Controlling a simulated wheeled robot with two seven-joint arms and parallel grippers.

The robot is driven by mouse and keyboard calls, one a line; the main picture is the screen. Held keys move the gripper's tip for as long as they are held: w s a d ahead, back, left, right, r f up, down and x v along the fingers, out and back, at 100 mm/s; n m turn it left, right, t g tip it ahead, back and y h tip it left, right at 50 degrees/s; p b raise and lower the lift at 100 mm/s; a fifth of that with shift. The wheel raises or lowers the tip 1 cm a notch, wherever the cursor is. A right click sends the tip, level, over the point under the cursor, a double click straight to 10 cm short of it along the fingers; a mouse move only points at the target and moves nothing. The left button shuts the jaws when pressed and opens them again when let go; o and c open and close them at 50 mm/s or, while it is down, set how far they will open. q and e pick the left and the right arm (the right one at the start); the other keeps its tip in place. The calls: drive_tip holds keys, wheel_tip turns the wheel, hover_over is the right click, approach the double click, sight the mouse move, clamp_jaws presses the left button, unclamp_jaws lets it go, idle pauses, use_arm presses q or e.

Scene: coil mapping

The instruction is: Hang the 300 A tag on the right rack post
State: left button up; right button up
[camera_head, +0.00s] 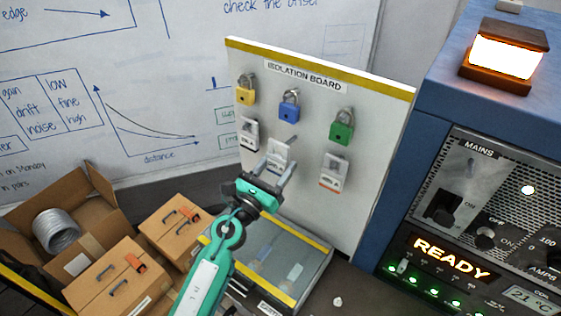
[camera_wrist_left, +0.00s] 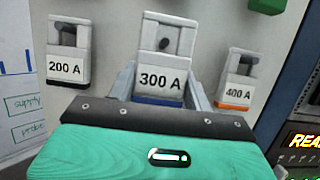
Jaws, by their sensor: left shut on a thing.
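The 300 A tag (camera_wrist_left: 160,78) is white with a dark blue lower edge, in the middle of the left wrist view. In the head view this tag (camera_head: 279,152) is at the isolation board (camera_head: 385,110), below the blue padlock. A dark peg end shows in the tag's top opening. My left gripper (camera_head: 274,172) is shut on the tag, one finger on each side of it. The 200 A tag (camera_wrist_left: 68,52) hangs to its left and the 400 A tag (camera_wrist_left: 238,82), with an orange edge, to its right. I cannot make out a right rack post.
Yellow, blue (camera_head: 289,105) and green padlocks hang above the tags. A clear-lidded case (camera_head: 318,268) lies below the board. Cardboard boxes (camera_head: 110,272) and a wire coil (camera_head: 57,231) are at left. A blue cabinet (camera_head: 420,120) with a lit READY panel stands at right.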

use_arm(q)
drive_tip(key=shift+s+a+r, duration=0.1)
drive_tip(key=shift+s+a, duration=0.4)
drive_tip(key=shift+s, duration=0.15)
drive_tip(key=shift+s+a+r, duration=0.1)
drive_tip(key=shift+s+a, duration=0.35)
drive_tip(key=shift+s, duration=0.2)
drive_tip(key=shift+f, duration=0.1)
